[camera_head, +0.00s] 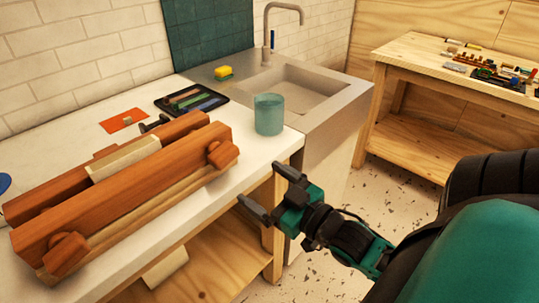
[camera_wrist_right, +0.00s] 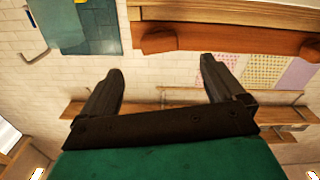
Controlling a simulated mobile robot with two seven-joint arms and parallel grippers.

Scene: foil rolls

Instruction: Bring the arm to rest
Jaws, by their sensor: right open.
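My right gripper (camera_head: 264,190) is open and empty in the head view, in front of the white counter's front edge. Its dark fingers are spread apart, with a teal arm behind them at the right. In the right wrist view the open fingers (camera_wrist_right: 160,85) have nothing between them. A wooden rack (camera_head: 120,205) with thick reddish-brown beams stands on the counter to the left of the gripper. A pale roll or bar (camera_head: 124,157) lies between its beams. My left gripper is not in view.
A blue-green cup (camera_head: 268,114) stands near the counter's right end, close to the sink (camera_head: 300,90). A black tray (camera_head: 190,100), an orange sheet (camera_head: 123,120) and a yellow sponge (camera_head: 223,71) lie behind. A wooden bench (camera_head: 400,53) stands at right; speckled floor between is clear.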

